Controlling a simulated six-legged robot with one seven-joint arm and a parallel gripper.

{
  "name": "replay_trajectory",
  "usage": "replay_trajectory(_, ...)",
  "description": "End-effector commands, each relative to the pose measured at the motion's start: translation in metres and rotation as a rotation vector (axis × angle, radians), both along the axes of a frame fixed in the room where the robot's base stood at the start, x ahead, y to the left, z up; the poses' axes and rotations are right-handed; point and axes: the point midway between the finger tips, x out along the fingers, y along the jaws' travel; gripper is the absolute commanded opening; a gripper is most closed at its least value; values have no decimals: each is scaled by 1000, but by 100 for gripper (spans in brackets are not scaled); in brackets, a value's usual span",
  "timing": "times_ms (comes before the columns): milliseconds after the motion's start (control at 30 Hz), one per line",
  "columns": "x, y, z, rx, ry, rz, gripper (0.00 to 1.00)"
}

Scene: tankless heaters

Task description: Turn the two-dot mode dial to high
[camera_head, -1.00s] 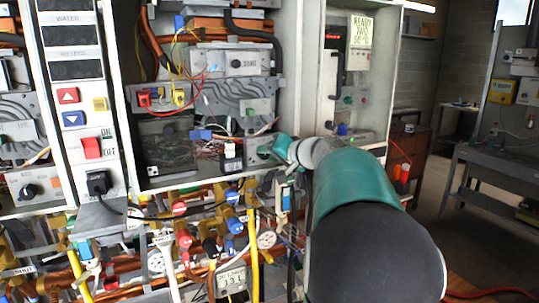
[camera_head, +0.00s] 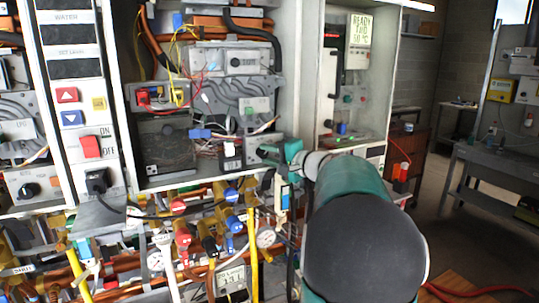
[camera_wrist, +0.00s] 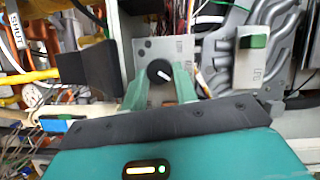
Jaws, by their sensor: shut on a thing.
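The mode dial (camera_wrist: 159,71) is a round black knob with a white pointer line on a light grey plate (camera_wrist: 180,47) with small dark dots in the wrist view. The pointer slants toward the lower right. My gripper (camera_wrist: 160,88) has its two teal fingers on either side of the knob and is shut on it. In the head view my gripper (camera_head: 268,152) reaches the lower right of the open middle heater cabinet, and it hides the dial there. The plate's lettering is too small to read.
Another black dial (camera_head: 235,62) sits higher in the cabinet, and one (camera_head: 30,189) is at the far left. A green switch (camera_wrist: 256,41) is right of the plate. A black block (camera_wrist: 88,70) stands close left of my fingers. Pipes and valves crowd below.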

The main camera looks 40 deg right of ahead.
Motion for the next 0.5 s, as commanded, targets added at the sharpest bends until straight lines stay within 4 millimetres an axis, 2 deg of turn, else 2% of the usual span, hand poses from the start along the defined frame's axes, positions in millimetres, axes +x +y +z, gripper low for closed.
replay_trajectory(200, 0, -1, -1, 104, -31, -1, 6)
replay_trajectory(500, -1, -1, -1, 156, -47, -2, 6)
